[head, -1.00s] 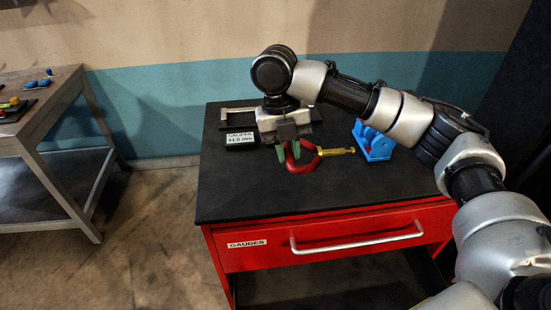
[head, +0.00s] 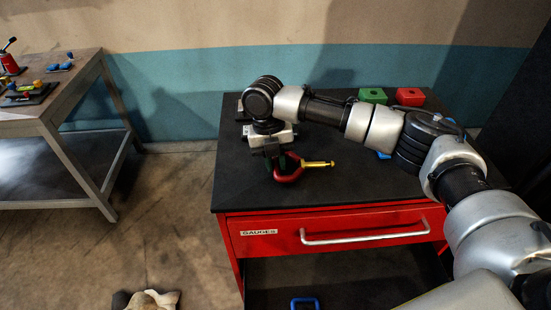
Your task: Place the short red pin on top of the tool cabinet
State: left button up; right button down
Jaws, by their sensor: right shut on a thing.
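My right gripper (head: 281,165) is over the left part of the tool cabinet's black top (head: 245,185). It is shut on a red curved tool (head: 288,178) with a yellow stem (head: 318,164) pointing right. The dark green fingers partly hide the red part. I cannot tell whether the tool touches the cabinet top. I make out no separate short red pin; one could be hidden by the fingers. The red tool cabinet (head: 285,240) has a drawer marked GAUGES. My left gripper is not in view.
A green block (head: 373,96) and a red block (head: 410,96) are at the cabinet's back right. A blue thing (head: 384,155) is mostly behind my right arm. A blue handle (head: 304,303) shows below the drawer. A workbench (head: 50,110) stands left. The cabinet top's front is clear.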

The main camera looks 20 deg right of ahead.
jog(key=c, duration=1.1)
grip_release()
jog(key=shift+o, duration=0.2)
jog(key=shift+w+a+r+b, duration=0.15)
jog(key=shift+r+b, duration=0.15)
jog(key=shift+r, duration=0.2)
jog(key=d+b+v, duration=0.1)
jog(key=b+v, duration=0.1)
jog(key=v, duration=0.9)
jog(key=shift+a, duration=0.35)
